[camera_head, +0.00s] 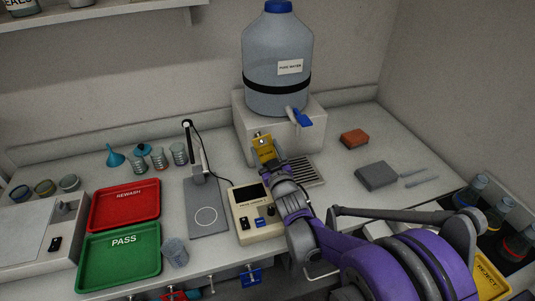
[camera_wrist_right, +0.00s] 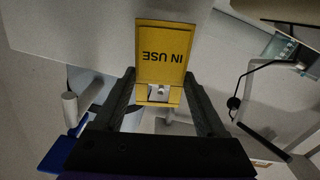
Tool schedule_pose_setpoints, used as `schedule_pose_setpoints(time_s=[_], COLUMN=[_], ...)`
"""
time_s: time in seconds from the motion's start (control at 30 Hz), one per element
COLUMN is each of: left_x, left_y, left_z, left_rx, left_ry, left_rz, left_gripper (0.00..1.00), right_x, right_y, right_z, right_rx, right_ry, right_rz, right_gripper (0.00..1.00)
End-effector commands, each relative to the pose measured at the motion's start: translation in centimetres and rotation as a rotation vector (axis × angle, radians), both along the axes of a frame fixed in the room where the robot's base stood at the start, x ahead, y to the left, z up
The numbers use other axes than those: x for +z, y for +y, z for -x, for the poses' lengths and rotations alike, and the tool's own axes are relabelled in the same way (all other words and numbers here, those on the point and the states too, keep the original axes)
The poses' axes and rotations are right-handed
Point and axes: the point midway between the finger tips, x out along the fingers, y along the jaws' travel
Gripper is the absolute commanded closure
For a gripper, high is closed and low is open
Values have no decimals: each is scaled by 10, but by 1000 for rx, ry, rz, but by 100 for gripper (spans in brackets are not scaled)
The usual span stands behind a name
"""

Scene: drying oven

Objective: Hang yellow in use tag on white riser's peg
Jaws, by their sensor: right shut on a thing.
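The yellow IN USE tag (camera_head: 265,148) is in front of the white riser (camera_head: 308,137), below and left of the carboy's tap. In the right wrist view the tag (camera_wrist_right: 163,50) shows its lettering upside down. My right gripper (camera_wrist_right: 160,85) is shut on the tag, with a dark finger on each side of its lower part in that view. A small pale piece shows in the opening at that end of the tag. I cannot tell whether it is the riser's peg, or whether the tag touches the riser. My left gripper is not in view.
A water carboy (camera_head: 277,70) stands on the riser, its blue-handled tap (camera_head: 300,117) close right of the tag. A stand (camera_head: 196,155) is left.

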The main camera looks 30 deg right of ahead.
Motion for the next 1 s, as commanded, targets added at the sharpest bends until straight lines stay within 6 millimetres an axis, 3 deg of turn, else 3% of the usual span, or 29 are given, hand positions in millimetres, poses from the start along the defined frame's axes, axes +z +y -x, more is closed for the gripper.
schedule_pose_setpoints(time_s=[0.4,1.0], left_x=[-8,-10], left_y=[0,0], left_z=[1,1], left_rx=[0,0], left_ry=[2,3], left_rz=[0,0], left_gripper=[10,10], right_x=[-8,-10], right_y=[-5,-6], right_z=[-20,-23], right_rx=[0,0], right_ry=[0,0], right_rz=[0,0], right_gripper=[78,78])
